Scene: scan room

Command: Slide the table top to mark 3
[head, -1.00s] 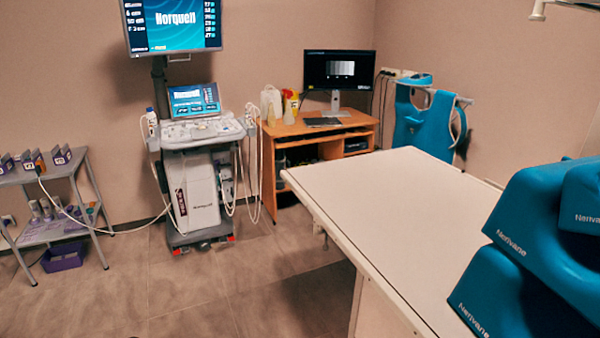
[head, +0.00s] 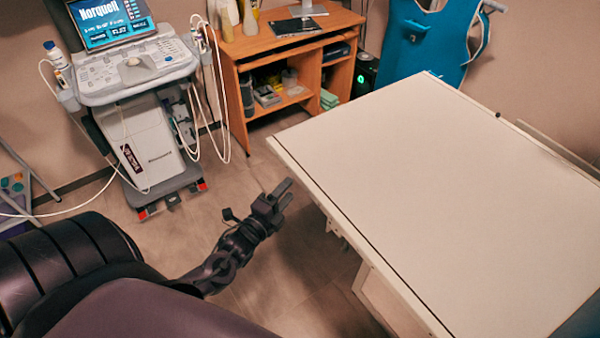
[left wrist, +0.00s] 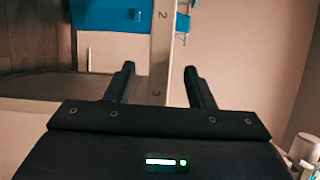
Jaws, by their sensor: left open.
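The white table top (head: 430,190) spans the right half of the head view, with a pale rail (head: 350,232) along its left edge. My left gripper (head: 286,193) is open and empty, just left of the table's far left corner, apart from it in the picture. In the left wrist view its two fingers (left wrist: 160,72) stand apart, with a pale strip (left wrist: 161,55) showing between them. The strip bears the marks 2 (left wrist: 164,15) and 3 (left wrist: 157,93). I cannot tell whether either finger touches it. My right gripper is not seen.
An ultrasound cart (head: 150,130) stands at the left, with cables hanging beside it. A wooden desk (head: 290,45) stands behind the table's far end. A blue apron-like thing (head: 425,45) hangs at the back. Bare floor (head: 290,265) lies left of the table.

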